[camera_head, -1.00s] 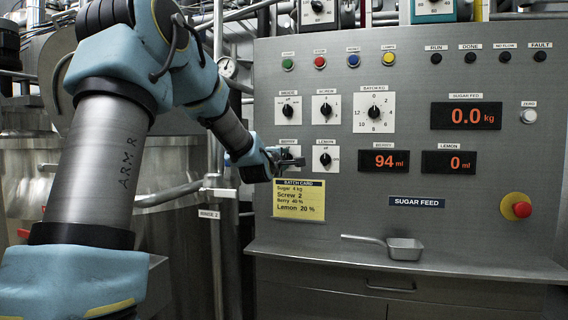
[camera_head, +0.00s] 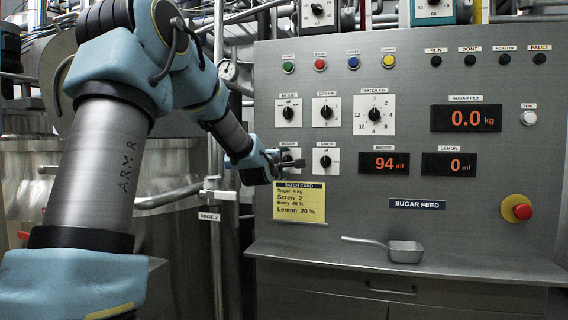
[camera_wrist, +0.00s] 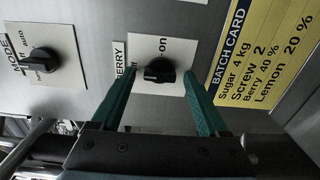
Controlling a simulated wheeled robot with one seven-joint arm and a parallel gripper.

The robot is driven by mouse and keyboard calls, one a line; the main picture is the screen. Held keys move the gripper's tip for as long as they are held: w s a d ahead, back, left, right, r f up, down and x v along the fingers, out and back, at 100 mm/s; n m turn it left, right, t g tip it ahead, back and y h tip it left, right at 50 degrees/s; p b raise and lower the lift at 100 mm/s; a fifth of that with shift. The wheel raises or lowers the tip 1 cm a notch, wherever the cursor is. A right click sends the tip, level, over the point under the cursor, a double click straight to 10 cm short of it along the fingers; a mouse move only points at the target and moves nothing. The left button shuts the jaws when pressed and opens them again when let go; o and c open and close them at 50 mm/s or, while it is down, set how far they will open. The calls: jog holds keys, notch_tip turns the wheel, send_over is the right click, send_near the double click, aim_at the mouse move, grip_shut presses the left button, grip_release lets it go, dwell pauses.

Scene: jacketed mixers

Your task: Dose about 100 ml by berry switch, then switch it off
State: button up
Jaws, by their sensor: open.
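The berry switch (camera_wrist: 160,70) is a black knob on a white plate, between the green fingers of my gripper (camera_wrist: 156,85) in the wrist view. The fingers are open and stand apart on both sides of the knob. Part of the plate's "off" mark is hidden by a finger. In the head view my gripper (camera_head: 288,163) is at the panel and covers most of the berry switch. The berry display (camera_head: 384,163) reads 94 ml. The lemon switch (camera_head: 325,159) is just right of the gripper, and the lemon display (camera_head: 449,164) reads 0 ml.
The yellow batch card (camera_head: 299,203) is just below my gripper. The mode switch (camera_wrist: 40,60) is beside the berry plate. A metal scoop (camera_head: 404,251) lies on the ledge. A red emergency button (camera_head: 522,211) is at the right. The sugar display (camera_head: 466,118) reads 0.0 kg.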

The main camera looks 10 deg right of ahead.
jog(key=b+v, duration=0.2)
jog(key=v, duration=0.8)
jog(key=shift+s+a, duration=0.15)
jog(key=shift+s, duration=0.25)
